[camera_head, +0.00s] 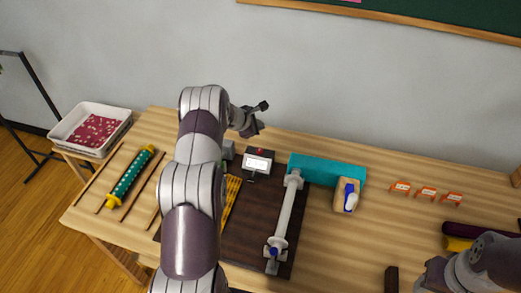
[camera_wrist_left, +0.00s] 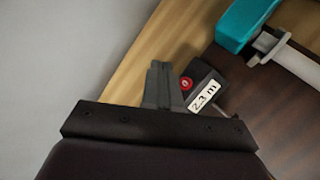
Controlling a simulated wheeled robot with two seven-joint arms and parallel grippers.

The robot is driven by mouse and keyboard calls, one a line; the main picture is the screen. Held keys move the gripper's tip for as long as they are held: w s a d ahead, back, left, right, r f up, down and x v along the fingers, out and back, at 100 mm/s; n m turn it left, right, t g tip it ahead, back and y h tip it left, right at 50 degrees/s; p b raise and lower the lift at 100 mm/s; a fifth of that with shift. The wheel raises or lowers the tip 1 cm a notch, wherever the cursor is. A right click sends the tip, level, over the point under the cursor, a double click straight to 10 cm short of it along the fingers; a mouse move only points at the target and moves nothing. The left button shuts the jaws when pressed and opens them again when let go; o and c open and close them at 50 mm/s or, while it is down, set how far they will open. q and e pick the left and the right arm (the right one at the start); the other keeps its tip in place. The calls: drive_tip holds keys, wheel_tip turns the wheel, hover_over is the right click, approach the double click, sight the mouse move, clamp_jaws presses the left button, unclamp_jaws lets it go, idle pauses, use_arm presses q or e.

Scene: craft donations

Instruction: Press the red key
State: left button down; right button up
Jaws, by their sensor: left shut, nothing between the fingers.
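The red key (camera_head: 260,150) is a small round button on top of a dark box with a white display (camera_head: 258,164), at the back of a dark board. In the left wrist view the red key (camera_wrist_left: 186,83) sits just right of my fingertips, and the display (camera_wrist_left: 204,97) is beside it. My left gripper (camera_head: 257,118) is shut and empty, above and behind the box in the head view. Its closed fingers also show in the left wrist view (camera_wrist_left: 158,83). Whether they touch the box cannot be told. Part of my right arm shows at lower right; its gripper cannot be made out.
A teal block (camera_head: 325,170) and a white roller-like bar (camera_head: 285,215) lie right of the box. A wooden block with a blue-and-white item (camera_head: 347,197) stands farther right. A green roll (camera_head: 130,178) and a white tray (camera_head: 75,141) are left. Wall is close behind the table.

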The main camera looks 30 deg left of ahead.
use_arm(q)
drive_tip(key=b, duration=0.6)
hover_over(258, 152)
wheel_tip(258, 152, down, 8)
drive_tip(key=shift+w+f, duration=0.1)
drive_tip(key=shift+w, duration=0.05)
drive_tip(key=shift+f+b, duration=0.3)
drive_tip(key=shift+b, duration=0.05)
idle(1.3)
drive_tip(key=shift+f+b, duration=0.4)
drive_tip(key=shift+b, duration=0.25)
drive_tip(key=shift+f+b, duration=0.5)
drive_tip(key=shift+b, duration=0.15)
idle(0.5)
drive_tip(key=shift+r, duration=0.15)
drive_tip(key=shift+r+p, duration=0.45)
drive_tip(key=shift+r, duration=0.3)
drive_tip(key=shift+r, duration=0.1)
